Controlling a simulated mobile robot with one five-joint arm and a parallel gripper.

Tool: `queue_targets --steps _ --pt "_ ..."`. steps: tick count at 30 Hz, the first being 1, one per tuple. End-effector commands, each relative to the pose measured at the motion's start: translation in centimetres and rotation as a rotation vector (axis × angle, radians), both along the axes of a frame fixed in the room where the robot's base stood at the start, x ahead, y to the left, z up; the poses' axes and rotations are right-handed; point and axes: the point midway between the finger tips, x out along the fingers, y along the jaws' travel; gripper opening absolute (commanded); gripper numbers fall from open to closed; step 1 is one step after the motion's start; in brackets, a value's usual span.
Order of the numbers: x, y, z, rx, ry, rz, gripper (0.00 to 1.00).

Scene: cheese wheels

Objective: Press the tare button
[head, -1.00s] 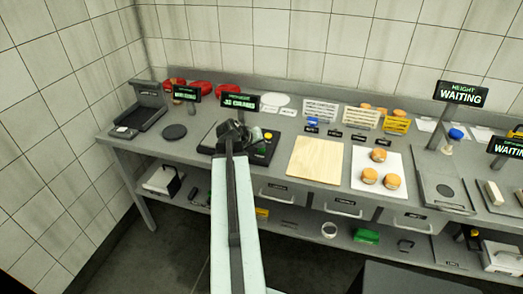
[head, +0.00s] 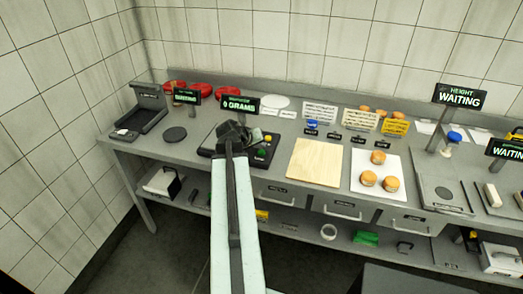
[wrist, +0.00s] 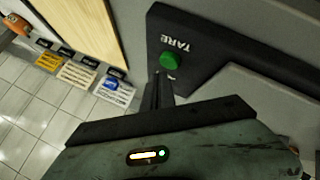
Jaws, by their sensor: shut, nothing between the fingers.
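The green tare button (wrist: 170,61) sits on a black panel (wrist: 205,42) with the white word TARE beside it. My gripper (wrist: 160,76) is shut and empty, its fingertips right at the button's near edge. I cannot tell whether they touch it. In the head view my gripper (head: 236,133) is over the black scale, and the button shows as a small green spot (head: 262,152) to its right. The scale's display (head: 239,105) reads 0 GRAMS.
A wooden board (head: 315,162) lies right of the scale, then a white sheet (head: 392,175) with several orange-topped cheese wheels. Sign cards (head: 320,110) stand behind. Red wheels (head: 200,90) sit at the back left. A dark round disc (head: 174,134) lies left of the scale.

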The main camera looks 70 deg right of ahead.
Motion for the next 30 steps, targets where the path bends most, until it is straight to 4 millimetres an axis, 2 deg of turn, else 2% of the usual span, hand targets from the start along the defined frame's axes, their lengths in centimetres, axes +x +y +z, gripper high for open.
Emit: queue_targets --steps 11,24,30 --pt "0.0 0.0 0.4 0.0 0.0 0.0 0.0" --pt "0.0 0.0 4.9 -0.001 0.0 0.001 0.0" --pt "0.0 0.0 5.2 -0.001 0.0 0.001 0.0"
